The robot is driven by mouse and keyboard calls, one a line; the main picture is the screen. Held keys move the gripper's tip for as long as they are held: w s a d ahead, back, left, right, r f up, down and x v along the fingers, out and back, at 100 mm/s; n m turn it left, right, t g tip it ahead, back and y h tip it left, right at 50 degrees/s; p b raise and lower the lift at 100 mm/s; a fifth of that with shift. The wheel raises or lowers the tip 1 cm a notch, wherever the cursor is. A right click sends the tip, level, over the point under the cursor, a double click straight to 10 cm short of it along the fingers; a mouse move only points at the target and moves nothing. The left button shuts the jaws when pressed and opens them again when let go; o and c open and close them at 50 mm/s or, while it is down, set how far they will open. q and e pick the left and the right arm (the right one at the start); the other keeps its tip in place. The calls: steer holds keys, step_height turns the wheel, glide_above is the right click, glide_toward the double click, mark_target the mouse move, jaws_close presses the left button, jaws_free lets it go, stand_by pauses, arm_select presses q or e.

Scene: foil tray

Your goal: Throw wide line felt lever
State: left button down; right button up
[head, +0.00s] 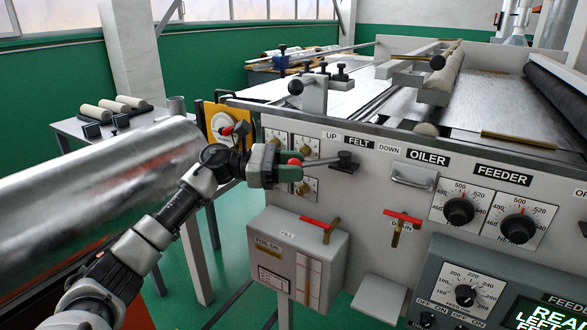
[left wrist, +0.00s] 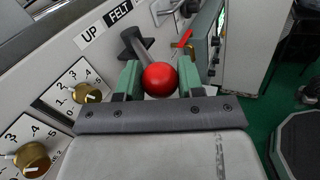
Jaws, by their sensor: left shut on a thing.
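The felt lever (head: 322,161) sits on the machine's front panel below the labels UP, FELT (head: 358,144) and DOWN. Its dark pivot block (head: 345,162) is at the right, and its arm points left, roughly level, to a red ball knob (head: 294,161). My left gripper (head: 285,163) is at the knob, its green fingers closed on it. In the left wrist view the red knob (left wrist: 160,79) sits between the two fingers (left wrist: 160,84), with the lever arm behind it. My right gripper is in neither view.
Brass dials (head: 304,145) sit behind and around the gripper. A grey box with a red handle (head: 318,223) is below, and a drain handle (head: 402,215) is to the right. A large metal roll (head: 95,200) lies at the left, near my arm.

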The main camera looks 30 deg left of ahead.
arm_select(q)
steer(key=shift+w+a+r, duration=0.1)
steer(key=shift+a+r, duration=0.05)
steer(key=shift+r, duration=0.05)
steer(key=c, duration=0.9)
jaws_free()
steer(key=shift+c, duration=0.2)
steer(key=shift+o, duration=1.4)
steer(key=shift+w+f, duration=0.15)
steer(key=shift+w, duration=0.05)
steer(key=shift+s, duration=0.1)
steer(key=shift+s, duration=0.1)
steer(key=b+v, duration=0.1)
steer(key=v, duration=0.6)
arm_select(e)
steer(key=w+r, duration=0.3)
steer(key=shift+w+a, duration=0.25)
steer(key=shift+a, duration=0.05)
